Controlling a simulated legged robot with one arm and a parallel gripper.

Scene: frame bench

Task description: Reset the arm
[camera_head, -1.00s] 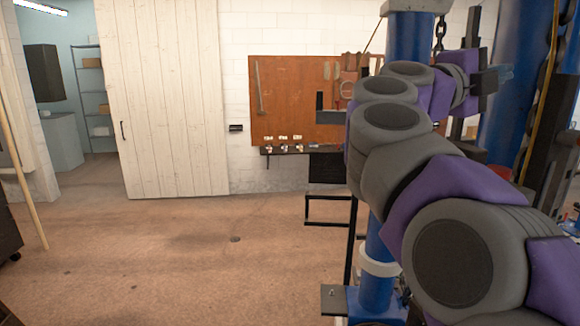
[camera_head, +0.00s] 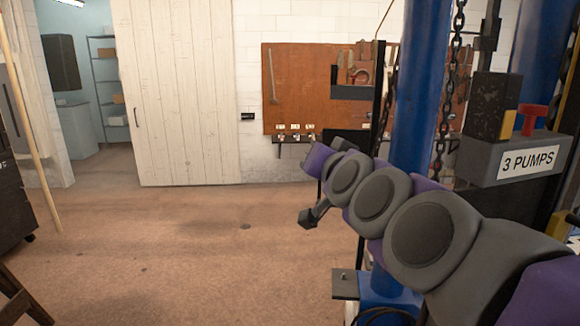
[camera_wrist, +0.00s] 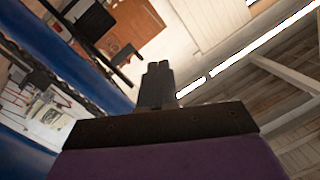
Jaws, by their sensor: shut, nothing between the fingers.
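My arm (camera_head: 375,210) reaches from the lower right of the head view toward the middle, with grey joints and purple links. A small dark part (camera_head: 308,218) hangs at its far end; I cannot clearly tell its fingers there. In the wrist view, my gripper (camera_wrist: 158,68) shows as two dark fingers lying side by side. It is shut and empty, with nothing touching it.
A blue post (camera_head: 420,85) stands close behind my arm. A grey "3 PUMPS" box (camera_head: 512,158) and a hanging chain (camera_head: 448,80) are at the right. A brown tool board (camera_head: 300,85) is on the back wall. The floor (camera_head: 190,250) at left is open.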

